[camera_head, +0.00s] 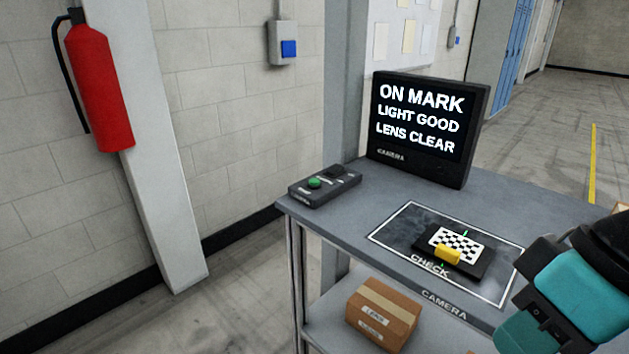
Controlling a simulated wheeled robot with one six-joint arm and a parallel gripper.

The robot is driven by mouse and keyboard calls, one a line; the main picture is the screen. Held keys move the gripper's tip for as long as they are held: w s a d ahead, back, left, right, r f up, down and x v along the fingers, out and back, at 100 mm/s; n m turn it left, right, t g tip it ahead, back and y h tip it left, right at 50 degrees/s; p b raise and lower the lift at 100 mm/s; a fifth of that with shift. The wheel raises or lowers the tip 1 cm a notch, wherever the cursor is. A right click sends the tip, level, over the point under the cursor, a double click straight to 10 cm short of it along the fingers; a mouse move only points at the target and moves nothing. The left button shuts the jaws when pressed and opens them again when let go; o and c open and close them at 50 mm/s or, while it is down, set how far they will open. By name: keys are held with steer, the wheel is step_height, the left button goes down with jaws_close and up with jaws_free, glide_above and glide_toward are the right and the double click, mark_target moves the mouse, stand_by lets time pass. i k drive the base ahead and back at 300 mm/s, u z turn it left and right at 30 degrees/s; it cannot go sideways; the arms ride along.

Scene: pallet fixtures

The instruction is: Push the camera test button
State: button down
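A dark control box (322,191) sits at the back left corner of the grey bench. A round green button (314,182) stands up on its left part, with small white lettering near it that is too small to read. A raised black part (342,173) is on the right half of the box. Teal and black parts of my arm show at the lower right, well to the right of the box. My gripper's fingers do not show, so I cannot see what they hold. Nothing touches the green button.
A black monitor (428,127) reads "ON MARK, LIGHT GOOD, LENS CLEAR". A dark plate with a checkerboard (455,244) and a yellow block (447,254) lies in the white "CHECK" outline. A cardboard box (382,315) is on the lower shelf. The bench top (345,221) before the control box is clear.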

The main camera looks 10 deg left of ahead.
mark_target(313, 181)
steer(key=u, duration=0.55)
steer(key=k, duration=0.65)
steer(key=u, duration=0.85)
steer(key=i, duration=0.35)
steer(key=u, duration=0.75)
steer(key=i, duration=1.45)
steer(key=z, duration=1)
steer(key=i, duration=0.65)
steer(key=z, duration=0.65)
